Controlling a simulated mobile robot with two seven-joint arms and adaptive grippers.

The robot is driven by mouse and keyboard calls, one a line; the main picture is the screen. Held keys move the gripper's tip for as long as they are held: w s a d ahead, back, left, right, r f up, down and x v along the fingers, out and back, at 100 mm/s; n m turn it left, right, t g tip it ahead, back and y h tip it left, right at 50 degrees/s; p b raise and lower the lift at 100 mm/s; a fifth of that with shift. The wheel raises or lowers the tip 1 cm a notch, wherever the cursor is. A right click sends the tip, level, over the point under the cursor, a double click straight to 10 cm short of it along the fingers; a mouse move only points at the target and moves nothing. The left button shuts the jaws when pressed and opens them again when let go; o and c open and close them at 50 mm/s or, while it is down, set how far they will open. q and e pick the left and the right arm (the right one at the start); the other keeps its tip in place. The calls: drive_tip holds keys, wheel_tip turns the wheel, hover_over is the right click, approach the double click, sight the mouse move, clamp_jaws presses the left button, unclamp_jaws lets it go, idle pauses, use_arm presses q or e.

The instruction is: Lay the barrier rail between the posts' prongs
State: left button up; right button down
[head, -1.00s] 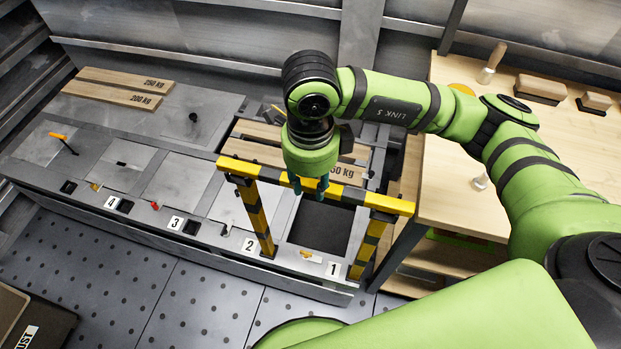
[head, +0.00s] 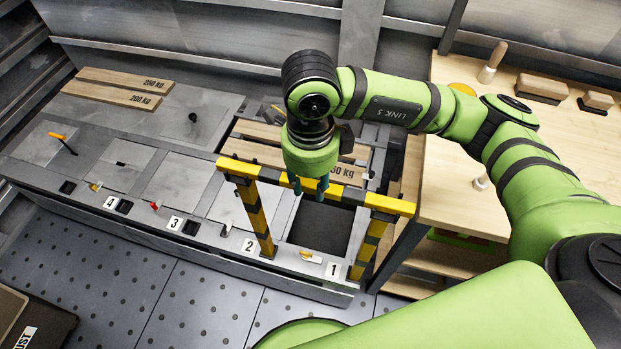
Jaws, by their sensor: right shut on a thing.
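The barrier rail (head: 374,201) is a yellow and black striped bar. It spans the tops of two striped posts, the left post (head: 257,216) and the right post (head: 370,246), at the front of the grey bench. My right gripper (head: 309,189) reaches down from above and is shut on the rail near its middle. The rail looks level with the post tops. The prongs are too small to tell whether the rail is seated between them. My left gripper is not in view.
The grey bench (head: 205,262) has numbered bays and small levers; a dark opening (head: 322,226) lies behind the rail. Wooden planks marked in kg (head: 118,91) lie at the back left. A wooden worktable (head: 455,200) with brushes and blocks stands at the right.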

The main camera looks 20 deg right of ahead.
drive_tip(key=shift+f, duration=0.15)
idle(0.3)
drive_tip(key=c, duration=0.8)
unclamp_jaws()
